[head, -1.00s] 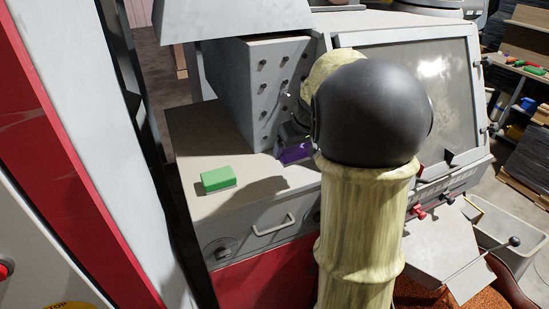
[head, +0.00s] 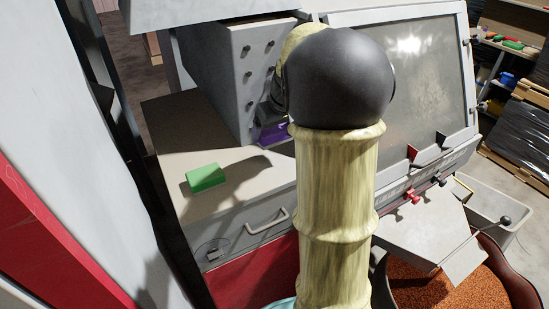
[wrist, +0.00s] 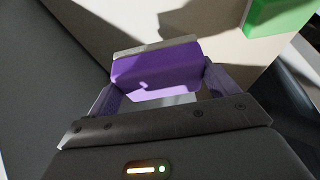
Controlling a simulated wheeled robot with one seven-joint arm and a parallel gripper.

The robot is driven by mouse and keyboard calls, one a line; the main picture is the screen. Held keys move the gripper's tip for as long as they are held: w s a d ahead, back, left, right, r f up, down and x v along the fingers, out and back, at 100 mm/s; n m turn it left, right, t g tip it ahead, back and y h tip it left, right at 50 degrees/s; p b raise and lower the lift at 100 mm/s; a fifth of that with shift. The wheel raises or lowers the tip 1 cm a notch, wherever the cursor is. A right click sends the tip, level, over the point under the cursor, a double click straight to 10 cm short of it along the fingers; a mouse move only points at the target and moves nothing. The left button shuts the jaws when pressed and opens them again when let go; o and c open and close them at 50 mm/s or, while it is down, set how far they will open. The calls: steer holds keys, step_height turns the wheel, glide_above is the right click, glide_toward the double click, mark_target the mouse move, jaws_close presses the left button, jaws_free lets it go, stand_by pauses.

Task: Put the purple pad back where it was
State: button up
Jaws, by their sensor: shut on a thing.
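The purple pad (wrist: 155,72) is between the two fingers of my gripper (wrist: 157,88) in the wrist view, and the gripper is shut on it. A pale grey strip runs along the pad's far edge. In the head view the purple pad (head: 273,133) shows just left of my arm, by the foot of the grey bolted housing and over the beige worktop. My arm hides part of it and most of the gripper there. I cannot tell whether the pad touches the worktop.
A green pad (head: 206,178) lies on the beige worktop (head: 190,145), left of the purple one; it also shows in the wrist view (wrist: 272,14). The grey bolted housing (head: 222,75) stands close behind. A drawer handle (head: 268,222) sticks out below. An orange granule bin (head: 435,285) is at lower right.

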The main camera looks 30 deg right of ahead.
mark_target(274, 143)
step_height(274, 143, down, 5)
steer(key=shift+w+d, duration=0.1)
steer(key=shift+f, duration=1.95)
steer(key=o, duration=0.7)
steer(key=shift+r, duration=0.1)
steer(key=v, duration=1.2)
